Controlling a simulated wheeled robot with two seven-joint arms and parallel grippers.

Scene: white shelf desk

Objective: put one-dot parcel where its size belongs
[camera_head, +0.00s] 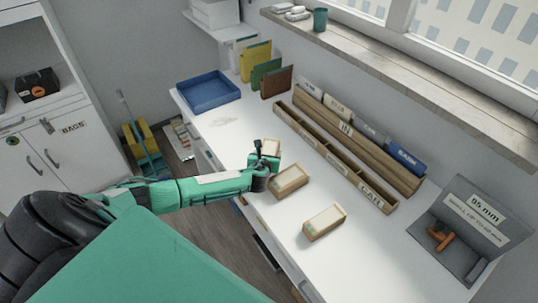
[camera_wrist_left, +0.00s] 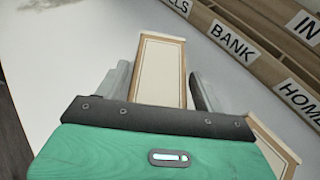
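Three small tan, cream-topped parcels are on the white desk: the far parcel (camera_head: 271,146), the middle parcel (camera_head: 290,180) and the near parcel (camera_head: 324,221). I cannot make out dots, so I cannot tell which is the one-dot parcel. My left gripper (camera_head: 262,156) is at the far parcel. In the left wrist view its two fingers (camera_wrist_left: 160,88) stand on either side of that parcel (camera_wrist_left: 161,65), with narrow gaps showing. A second parcel (camera_wrist_left: 274,148) is partly hidden at lower right. My right gripper is out of view.
A long wooden sorter (camera_head: 335,158) with labelled slots runs along the back. A blue tray (camera_head: 208,92) sits at the far left end, beside yellow, green and brown upright holders (camera_head: 266,75). Desk space is clear around the near parcel.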

